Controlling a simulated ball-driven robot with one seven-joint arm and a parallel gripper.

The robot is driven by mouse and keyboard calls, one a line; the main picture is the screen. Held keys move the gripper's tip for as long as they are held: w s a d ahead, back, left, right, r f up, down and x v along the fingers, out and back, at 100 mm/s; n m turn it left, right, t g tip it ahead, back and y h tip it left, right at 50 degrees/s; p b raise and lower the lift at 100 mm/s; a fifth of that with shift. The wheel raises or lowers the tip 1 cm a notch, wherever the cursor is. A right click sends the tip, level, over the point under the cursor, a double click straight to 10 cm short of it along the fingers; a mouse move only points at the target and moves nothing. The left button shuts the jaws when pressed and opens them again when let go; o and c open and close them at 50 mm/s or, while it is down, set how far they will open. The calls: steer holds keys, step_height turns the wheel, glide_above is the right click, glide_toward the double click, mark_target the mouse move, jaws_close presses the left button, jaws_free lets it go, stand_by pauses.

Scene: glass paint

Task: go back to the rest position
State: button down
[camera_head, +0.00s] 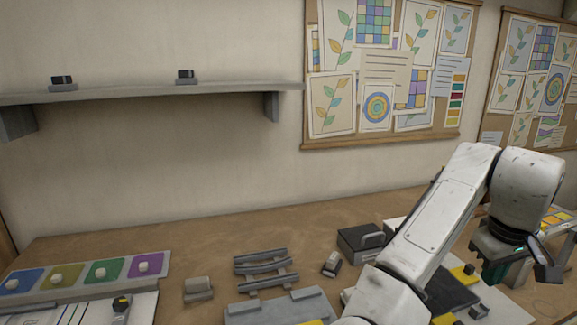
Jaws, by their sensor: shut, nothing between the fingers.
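My gripper (518,270) is at the right of the head view, at the end of my bent white arm. It hangs over the right part of the brown workbench (200,238). It looks shut, with nothing seen between its fingers. My arm hides part of the bench's right side.
A strip of coloured pads (82,274) with pale knobs lies at the left. A grey rack (262,270), a grey tray (280,308) and a dark box with a handle (360,242) stand mid-bench. A wall shelf (150,92) holds two small dark items. Bare bench lies along the wall.

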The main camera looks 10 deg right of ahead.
steer(key=s+f+h, duration=0.1)
steer(key=s+f, duration=0.1)
steer(key=f, duration=0.4)
steer(key=s+a+f+h, duration=0.1)
steer(key=s+f, duration=0.2)
steer(key=f, duration=0.3)
steer(key=s+a+f+t, duration=0.1)
steer(key=s+f, duration=0.2)
steer(key=f, duration=0.3)
steer(key=shift+s+a+f+n+h, duration=0.1)
steer(key=shift+s+a+n+h, duration=0.1)
steer(key=shift+n+h, duration=0.15)
steer(key=s+a+f+g+y, duration=0.1)
steer(key=s+a+f+y, duration=0.4)
steer(key=s+a+f, duration=0.8)
steer(key=s+a, duration=0.3)
steer(key=shift+a+f+n+g, duration=0.3)
steer(key=shift+a+n, duration=0.05)
steer(key=shift+a, duration=0.05)
